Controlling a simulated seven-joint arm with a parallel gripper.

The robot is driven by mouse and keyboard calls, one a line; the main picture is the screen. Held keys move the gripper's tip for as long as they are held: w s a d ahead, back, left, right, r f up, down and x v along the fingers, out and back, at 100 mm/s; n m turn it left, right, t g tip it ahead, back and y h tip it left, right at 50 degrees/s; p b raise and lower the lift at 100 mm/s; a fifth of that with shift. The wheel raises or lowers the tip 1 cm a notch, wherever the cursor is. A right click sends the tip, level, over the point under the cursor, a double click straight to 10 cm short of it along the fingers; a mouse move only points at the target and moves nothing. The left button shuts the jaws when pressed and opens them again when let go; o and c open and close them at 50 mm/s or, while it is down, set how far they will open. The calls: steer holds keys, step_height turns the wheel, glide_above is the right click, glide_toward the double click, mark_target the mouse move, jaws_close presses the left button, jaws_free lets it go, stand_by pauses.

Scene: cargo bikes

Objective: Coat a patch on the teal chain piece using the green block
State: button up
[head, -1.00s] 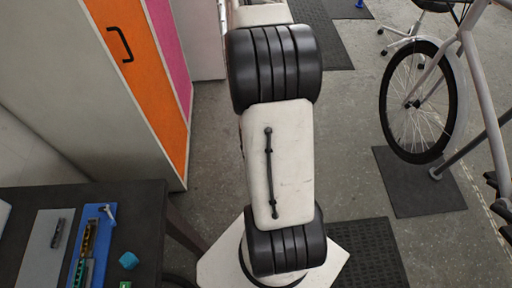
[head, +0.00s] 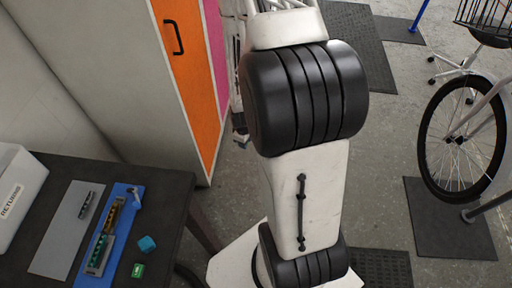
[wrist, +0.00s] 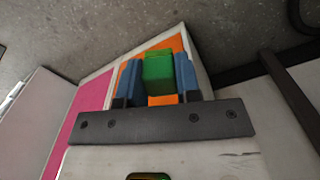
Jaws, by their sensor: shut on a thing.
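In the wrist view my gripper (wrist: 158,76) is shut on a green block (wrist: 158,72), held between its two blue fingers and well clear of any surface. My gripper cannot be made out in the head view. The teal chain piece (head: 99,251) lies in a narrow grey holder on a blue mat on the dark table at lower left, in line with a yellow piece (head: 111,216). A second green thing (head: 138,270) lies on the table to the right of the mat.
A teal block (head: 147,243) lies on the dark table (head: 165,200) right of the blue mat (head: 130,208). A grey mat (head: 60,230) with a small dark part and a white "RETURNS" bin (head: 18,180) are to the left. A cabinet with an orange door (head: 185,70) stands behind.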

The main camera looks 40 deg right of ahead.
steer(key=w+a+r, duration=0.4)
steer(key=a+r, duration=0.7)
steer(key=a, duration=0.2)
steer(key=w+a+r, duration=0.4)
steer(key=a+r, duration=0.8)
steer(key=a, duration=0.1)
steer(key=s+a+r, duration=0.2)
steer(key=a+r, duration=0.2)
steer(key=a, duration=0.2)
steer(key=s+a+r+n, duration=0.1)
steer(key=s+a+r, duration=0.2)
steer(key=a, duration=0.4)
steer(key=s+a+r+n, duration=0.1)
steer(key=s+a+r, duration=0.2)
steer(key=a, duration=0.3)
steer(key=shift+s+a+r, duration=0.1)
steer(key=shift+a+r, duration=0.1)
steer(key=shift+r, duration=0.7)
steer(key=s+a+r+n, duration=0.1)
steer(key=s+a+r, duration=0.1)
steer(key=s+a, duration=0.2)
steer(key=s+a+r+n, duration=0.1)
steer(key=s+a+r, duration=0.2)
steer(key=s, duration=0.8)
steer(key=s+a+r+n, duration=0.1)
steer(key=s+a+r, duration=0.1)
steer(key=s+a, duration=0.4)
steer(key=shift+s+a+r, duration=0.25)
steer(key=shift+s+a, duration=0.15)
steer(key=shift+s, duration=0.6)
